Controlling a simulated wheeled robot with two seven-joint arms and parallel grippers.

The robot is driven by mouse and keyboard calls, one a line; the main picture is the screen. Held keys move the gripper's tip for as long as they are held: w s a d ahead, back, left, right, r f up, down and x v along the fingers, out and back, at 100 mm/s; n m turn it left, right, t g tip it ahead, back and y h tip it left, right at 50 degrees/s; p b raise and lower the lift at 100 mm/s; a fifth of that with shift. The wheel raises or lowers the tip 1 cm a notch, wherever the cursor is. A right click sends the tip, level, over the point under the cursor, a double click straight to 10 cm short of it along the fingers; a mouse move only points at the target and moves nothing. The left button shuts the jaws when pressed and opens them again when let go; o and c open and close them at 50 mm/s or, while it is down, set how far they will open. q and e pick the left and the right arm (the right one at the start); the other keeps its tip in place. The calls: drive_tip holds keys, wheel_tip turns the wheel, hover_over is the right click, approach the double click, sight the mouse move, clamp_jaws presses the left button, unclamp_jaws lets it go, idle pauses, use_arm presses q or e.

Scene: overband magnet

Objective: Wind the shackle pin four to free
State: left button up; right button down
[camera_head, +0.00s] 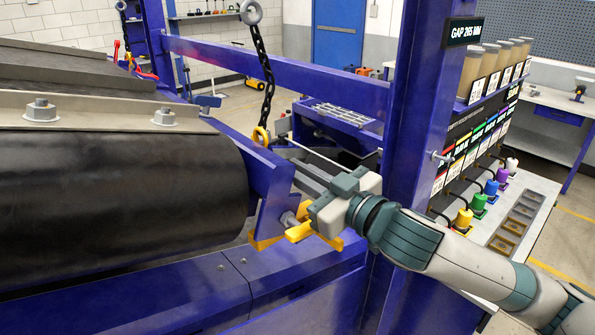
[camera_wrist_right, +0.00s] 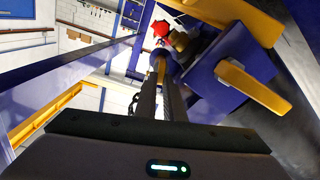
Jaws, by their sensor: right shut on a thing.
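A yellow shackle (camera_head: 261,136) hangs at the lower end of a dark chain (camera_head: 264,75), beside the blue frame end plate in the head view. My right gripper (camera_head: 287,157) comes in from the right with its two long fingers reaching to the shackle. In the right wrist view the fingers (camera_wrist_right: 161,80) are close together, with a yellow-orange piece of the shackle (camera_wrist_right: 159,66) at their tips. The gripper is shut on the shackle pin, which the fingers largely hide; I cannot tell its thread or turn. My left gripper is not in view.
A large black roller (camera_head: 120,190) fills the left. A blue upright (camera_head: 415,100) stands close behind my right arm. Yellow brackets (camera_head: 298,232) lie just below the gripper. A bench with coloured knobs (camera_head: 464,217) is at the right.

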drive_tip(key=shift+a+n+p, duration=0.1)
drive_tip(key=shift+n+p, duration=0.5)
drive_tip(key=shift+n, duration=0.4)
drive_tip(key=n+p, duration=0.1)
drive_tip(key=n, duration=0.2)
drive_tip(key=shift+s+a+f+n, duration=0.1)
drive_tip(key=shift+n, duration=0.2)
drive_tip(key=c, duration=1.9)
unclamp_jaws()
drive_tip(key=shift+o, duration=0.2)
drive_tip(key=shift+f, duration=0.15)
drive_tip(key=shift+f, duration=0.15)
